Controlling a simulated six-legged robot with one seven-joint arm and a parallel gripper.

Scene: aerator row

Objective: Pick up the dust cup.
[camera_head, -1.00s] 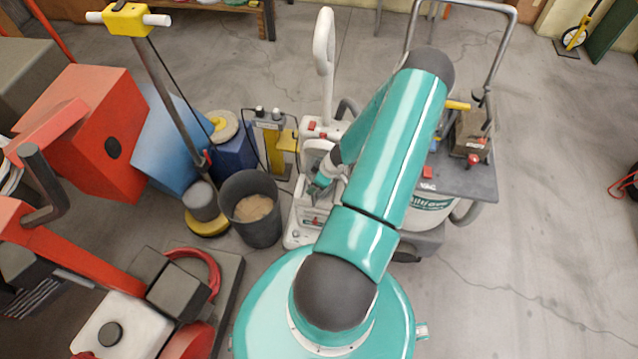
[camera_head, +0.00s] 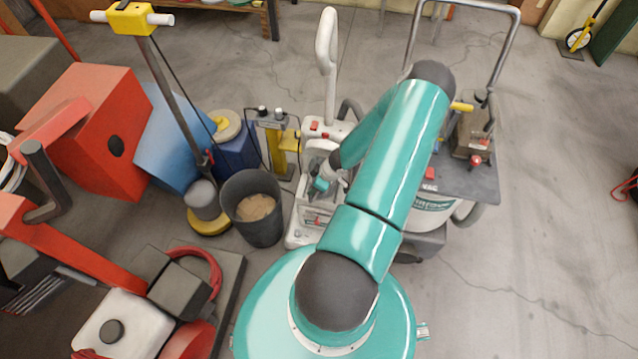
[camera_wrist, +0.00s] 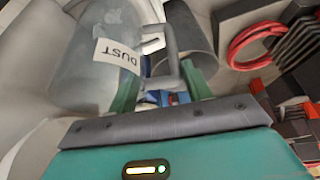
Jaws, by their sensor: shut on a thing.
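The dust cup (camera_wrist: 88,62) is a cloudy grey, see-through vessel with a white label reading DUST, at the upper left of the wrist view. A grey handle (camera_wrist: 172,45) stands beside it, between my two green fingers. My gripper (camera_wrist: 160,88) is shut on that handle. In the head view my gripper (camera_head: 322,184) is at the front of the white upright vacuum (camera_head: 300,232), low over its body. There the cup is mostly hidden by my gripper and arm, and I cannot make out its outline.
A dark bin (camera_head: 257,228) with brown contents stands just left of the vacuum. A cart (camera_head: 470,182) with a metal push handle is on the right. Red machinery (camera_head: 85,135) and a blue box (camera_head: 172,140) crowd the left. Open floor (camera_head: 560,230) lies far right.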

